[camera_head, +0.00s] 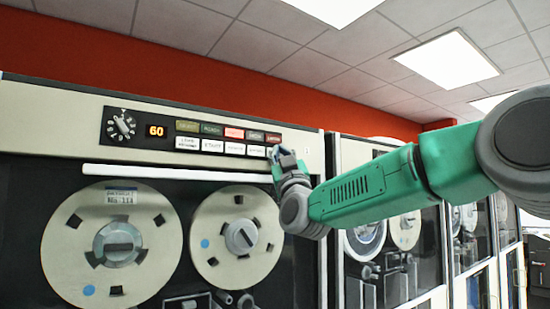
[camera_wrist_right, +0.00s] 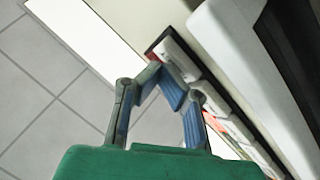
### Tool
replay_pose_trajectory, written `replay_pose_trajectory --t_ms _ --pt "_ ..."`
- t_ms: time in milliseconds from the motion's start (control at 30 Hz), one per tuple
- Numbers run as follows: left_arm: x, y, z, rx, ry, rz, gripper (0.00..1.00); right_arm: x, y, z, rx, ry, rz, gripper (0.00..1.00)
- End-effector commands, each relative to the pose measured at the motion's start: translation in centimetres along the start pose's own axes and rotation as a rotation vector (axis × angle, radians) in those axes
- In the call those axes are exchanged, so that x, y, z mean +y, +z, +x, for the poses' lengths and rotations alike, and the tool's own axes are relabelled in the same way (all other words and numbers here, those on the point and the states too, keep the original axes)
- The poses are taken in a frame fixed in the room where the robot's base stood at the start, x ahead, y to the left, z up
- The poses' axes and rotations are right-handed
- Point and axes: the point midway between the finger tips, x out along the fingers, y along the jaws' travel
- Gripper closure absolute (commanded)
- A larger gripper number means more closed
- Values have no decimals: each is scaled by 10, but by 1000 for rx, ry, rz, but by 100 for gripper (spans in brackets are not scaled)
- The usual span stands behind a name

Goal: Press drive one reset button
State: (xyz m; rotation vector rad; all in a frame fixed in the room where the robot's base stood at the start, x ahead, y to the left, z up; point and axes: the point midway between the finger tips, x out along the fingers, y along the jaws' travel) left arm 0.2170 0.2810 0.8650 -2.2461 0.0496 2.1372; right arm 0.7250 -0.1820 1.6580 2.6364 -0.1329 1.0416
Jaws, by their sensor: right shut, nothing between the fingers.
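The nearest tape drive (camera_head: 50,120) has a black control panel (camera_head: 150,143) along its top. The panel holds a row of white buttons (camera_head: 211,146) below a row of coloured indicator lights (camera_head: 234,133). The right end of the white row is partly hidden behind my right gripper (camera_head: 284,155), so I cannot read the label there. My right gripper is shut and empty, with its tips at the panel's right end. In the right wrist view its fingertips (camera_wrist_right: 168,84) are close to the end white button (camera_wrist_right: 180,59); I cannot tell whether they touch it. My left gripper is not in view.
A white horizontal bar (camera_head: 178,172) runs below the panel, above two large tape reels (camera_head: 75,240). A dial (camera_head: 121,126) and an orange "60" display (camera_head: 156,131) sit at the panel's left. More tape drives (camera_head: 405,275) stand to the right, behind my right arm.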

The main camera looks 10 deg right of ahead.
Motion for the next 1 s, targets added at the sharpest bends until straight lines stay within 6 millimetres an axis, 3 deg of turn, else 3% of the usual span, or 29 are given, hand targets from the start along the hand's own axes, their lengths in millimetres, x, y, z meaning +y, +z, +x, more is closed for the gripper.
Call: replay_pose_trajectory --t_ms 200,567,1000 --pt "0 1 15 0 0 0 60 5 -4 -11 0 -1 0 100" --pt "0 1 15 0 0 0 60 7 -7 -11 0 0 0 100" --pt "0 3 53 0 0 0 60 26 -25 -40 1 0 0 100"
